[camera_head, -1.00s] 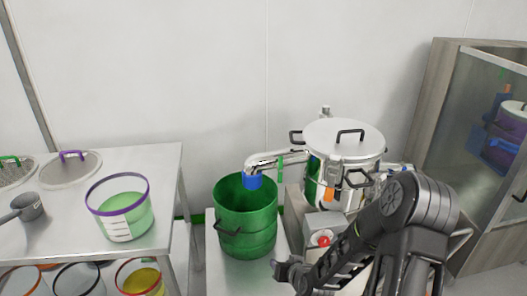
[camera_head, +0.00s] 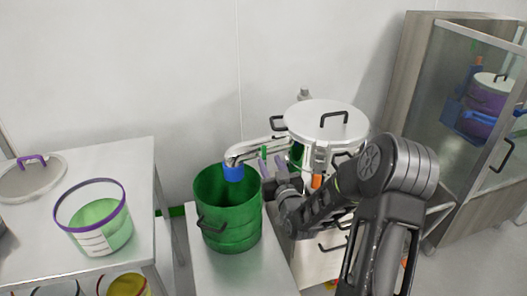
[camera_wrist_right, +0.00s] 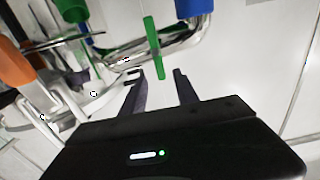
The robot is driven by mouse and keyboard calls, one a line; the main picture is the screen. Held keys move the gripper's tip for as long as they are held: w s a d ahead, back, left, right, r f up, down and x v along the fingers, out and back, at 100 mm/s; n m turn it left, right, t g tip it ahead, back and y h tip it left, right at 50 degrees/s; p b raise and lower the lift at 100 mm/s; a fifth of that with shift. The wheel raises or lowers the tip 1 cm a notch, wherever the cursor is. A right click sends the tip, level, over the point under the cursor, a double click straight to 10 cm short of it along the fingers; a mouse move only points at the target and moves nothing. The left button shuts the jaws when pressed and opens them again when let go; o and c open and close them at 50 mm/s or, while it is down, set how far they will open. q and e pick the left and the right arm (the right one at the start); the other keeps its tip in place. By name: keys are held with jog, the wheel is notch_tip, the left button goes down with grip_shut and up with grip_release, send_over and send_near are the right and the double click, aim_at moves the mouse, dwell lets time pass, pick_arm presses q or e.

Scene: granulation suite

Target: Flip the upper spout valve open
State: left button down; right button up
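A metal spout (camera_head: 255,148) runs from the lidded steel vessel (camera_head: 313,128) to a blue end (camera_head: 234,172) above a green bucket (camera_head: 228,208). A small green valve lever (camera_head: 264,153) stands on the spout; it also shows in the right wrist view (camera_wrist_right: 152,46). My right gripper (camera_head: 271,164) is open just beside the lever. In the wrist view its two dark fingers (camera_wrist_right: 160,75) are apart, and the lever's near end appears between their tips. Whether they touch it I cannot tell. An orange handle (camera_head: 316,181) is lower on the vessel. My left gripper is out of view.
A steel table (camera_head: 140,170) at left holds a purple-rimmed tub (camera_head: 92,218) and a round lid (camera_head: 30,178). A glass-fronted cabinet (camera_head: 470,110) stands at right. My right arm covers part of the vessel's stand.

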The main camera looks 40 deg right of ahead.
aim_at(264, 153)
jog(key=p+x, duration=0.1)
jog(key=x, duration=0.6)
jog(key=shift+c, duration=0.3)
grip_shut()
